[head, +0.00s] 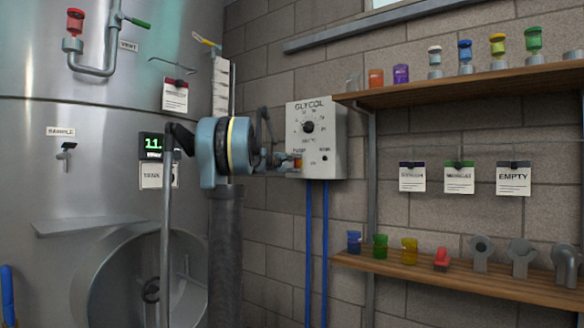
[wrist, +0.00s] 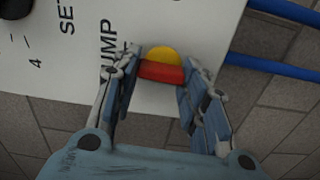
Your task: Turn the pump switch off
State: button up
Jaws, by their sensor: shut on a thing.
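The glycol control box (head: 327,140) is a pale box on the brick wall, with a black dial (head: 308,127) in its upper part. The pump switch (wrist: 162,72) has a red handle in front of a yellow round base, beside the lettering PUMP in the wrist view. My gripper (head: 289,161) reaches the lower left of the box from the left. In the wrist view my gripper (wrist: 160,76) has its fingertips on either side of the red handle, shut on it. Which way the switch is set I cannot tell. In the head view my fingers partly hide the switch.
Two blue pipes (head: 316,250) run down from the box. A steel tank (head: 100,150) stands to the left. Wooden shelves (head: 470,82) with jars and fittings are to the right, with hanging cards (head: 459,180) between them.

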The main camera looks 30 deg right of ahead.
jog(key=shift+w+a+n, duration=0.1)
jog(key=shift+n, duration=0.4)
jog(key=o, duration=1.1)
jog(key=shift+f, duration=0.1)
jog(key=shift+c, duration=0.2)
jog(key=v, duration=1.2)
jog(key=shift+w, duration=0.1)
jog(key=s+a+f+m+g+y, duration=0.1)
jog(key=s+a+f+y, duration=0.4)
jog(key=s+a+f, duration=0.7)
jog(key=s+a+f+m+g+y, duration=0.2)
jog(key=s+a+f+y, duration=0.4)
jog(key=s+a+f, duration=0.7)
jog(key=s+a+f+m+g+y, duration=0.1)
jog(key=s+a+f+y, duration=0.4)
jog(key=s+a+f, duration=0.8)
jog(key=a+f, duration=0.3)
jog(key=f, duration=1.2)
jog(key=shift+s+m+g+y, duration=0.2)
jog(key=shift+m+g+y, duration=0.1)
jog(key=shift+g, duration=0.1)
